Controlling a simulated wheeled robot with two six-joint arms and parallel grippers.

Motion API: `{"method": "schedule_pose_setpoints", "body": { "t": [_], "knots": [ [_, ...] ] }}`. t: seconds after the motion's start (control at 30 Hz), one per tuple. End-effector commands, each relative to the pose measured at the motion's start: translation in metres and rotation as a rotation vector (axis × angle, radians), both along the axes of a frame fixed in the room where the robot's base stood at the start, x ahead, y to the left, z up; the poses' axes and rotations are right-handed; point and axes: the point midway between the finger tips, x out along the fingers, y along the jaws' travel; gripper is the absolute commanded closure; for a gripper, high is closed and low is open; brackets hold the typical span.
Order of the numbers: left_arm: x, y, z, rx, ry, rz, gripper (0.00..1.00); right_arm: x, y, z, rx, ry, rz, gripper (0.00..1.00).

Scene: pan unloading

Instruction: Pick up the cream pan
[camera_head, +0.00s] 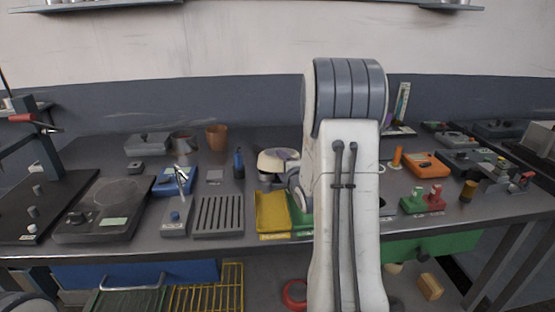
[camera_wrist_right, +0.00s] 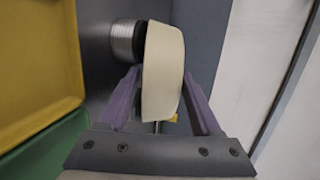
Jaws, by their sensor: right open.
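The cream pan (camera_head: 270,165) sits toward the back middle of the bench in the head view, partly hidden by my right arm. It fills the middle of the right wrist view (camera_wrist_right: 163,75), seen edge-on as a pale, rounded body. My right gripper has purple fingers, one on each side of the pan in the wrist view (camera_wrist_right: 160,88). The fingers are open, with a visible gap at the right finger; contact at the left finger is unclear. In the head view most of this gripper is hidden behind my arm. My left gripper is not in view.
A yellow tray (camera_head: 272,213) and a green tray (camera_head: 301,227) lie in front of the pan. A ribbed silver cylinder (camera_wrist_right: 123,38) is close beside it in the wrist view. A blue bottle (camera_head: 239,164) and a brown pot (camera_head: 217,137) stand to the left.

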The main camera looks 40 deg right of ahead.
Motion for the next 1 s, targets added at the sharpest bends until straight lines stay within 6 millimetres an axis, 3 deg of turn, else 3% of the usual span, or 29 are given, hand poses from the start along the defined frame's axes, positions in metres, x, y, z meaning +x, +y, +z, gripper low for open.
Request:
{"method": "schedule_pose_setpoints", "body": {
  "t": [0.3, 0.6, 0.63, 0.73, 0.8, 1.0],
  "knots": [
    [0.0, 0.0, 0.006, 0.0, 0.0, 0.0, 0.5, 0.039, -0.02, -0.007, 0.001, 0.001, 0.001, 0.35],
    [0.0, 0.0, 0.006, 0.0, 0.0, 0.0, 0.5, 0.044, -0.022, -0.008, -0.001, 0.001, 0.0, 0.35],
    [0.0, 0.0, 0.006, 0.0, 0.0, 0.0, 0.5, 0.044, -0.022, -0.008, -0.001, 0.001, 0.0, 0.43],
    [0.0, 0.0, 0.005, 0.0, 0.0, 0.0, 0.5, 0.043, -0.022, -0.008, -0.001, 0.001, 0.0, 0.81],
    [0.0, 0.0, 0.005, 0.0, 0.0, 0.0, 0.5, 0.043, -0.022, -0.008, -0.001, 0.001, 0.0, 1.0],
    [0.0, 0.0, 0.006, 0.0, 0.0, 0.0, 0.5, 0.043, -0.022, -0.007, -0.002, -0.002, 0.0, 1.0]
  ]
}}
